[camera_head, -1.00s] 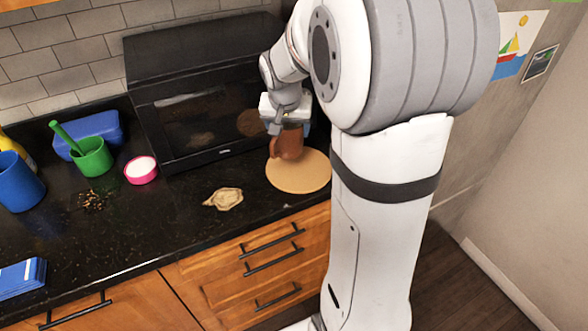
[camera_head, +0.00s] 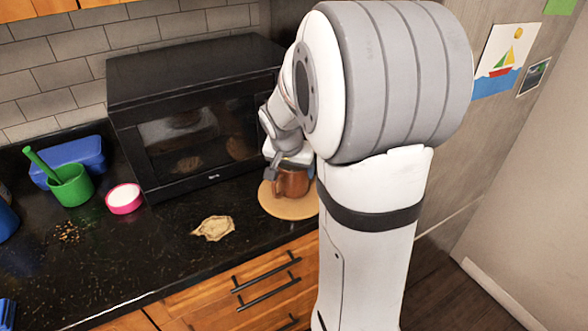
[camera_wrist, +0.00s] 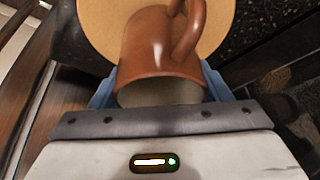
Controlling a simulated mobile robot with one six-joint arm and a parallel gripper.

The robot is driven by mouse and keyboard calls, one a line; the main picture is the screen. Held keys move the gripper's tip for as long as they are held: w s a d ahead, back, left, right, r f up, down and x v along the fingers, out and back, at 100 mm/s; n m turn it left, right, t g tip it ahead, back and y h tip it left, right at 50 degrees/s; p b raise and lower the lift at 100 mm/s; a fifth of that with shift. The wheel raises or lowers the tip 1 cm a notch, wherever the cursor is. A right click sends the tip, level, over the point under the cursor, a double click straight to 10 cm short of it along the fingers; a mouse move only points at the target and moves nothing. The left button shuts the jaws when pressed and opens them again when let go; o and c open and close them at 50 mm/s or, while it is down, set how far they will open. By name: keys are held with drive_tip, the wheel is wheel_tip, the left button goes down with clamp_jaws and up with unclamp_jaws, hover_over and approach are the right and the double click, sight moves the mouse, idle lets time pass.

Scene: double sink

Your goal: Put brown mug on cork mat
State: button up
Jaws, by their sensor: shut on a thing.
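The brown mug (camera_head: 291,183) is over the round cork mat (camera_head: 283,207) on the dark counter, in front of the microwave's right end. My gripper (camera_head: 286,163) reaches down on the mug from above. In the wrist view the mug (camera_wrist: 163,47) sits between the blue fingers of my gripper (camera_wrist: 160,90), with its handle pointing away. The cork mat (camera_wrist: 98,22) shows behind it. The gripper is shut on the mug. I cannot tell whether the mug's base touches the mat. My arm covers the right edge of the mat in the head view.
A black microwave (camera_head: 195,120) stands close behind the mat. A crumpled beige cloth-like thing (camera_head: 214,228) lies left of the mat. A pink bowl (camera_head: 125,198), a green mug (camera_head: 70,185) and a blue container (camera_head: 75,155) stand farther left. The counter's front edge is near the mat.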

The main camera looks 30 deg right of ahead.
drive_tip(key=shift+f, duration=0.3)
drive_tip(key=o, duration=1.2)
drive_tip(key=shift+c, duration=0.2)
drive_tip(key=shift+r, duration=0.25)
drive_tip(key=v, duration=1.1)
drive_tip(key=s+a+f+n+y, duration=0.1)
drive_tip(key=s+a+n, duration=0.3)
drive_tip(key=s, duration=0.4)
drive_tip(key=s+a+f+n+y, duration=0.2)
drive_tip(key=s+a+f+n, duration=0.2)
drive_tip(key=s+a, duration=0.3)
drive_tip(key=shift+s+a+f+n+g, duration=0.3)
drive_tip(key=shift+s+n, duration=0.2)
drive_tip(key=shift+s, duration=0.25)
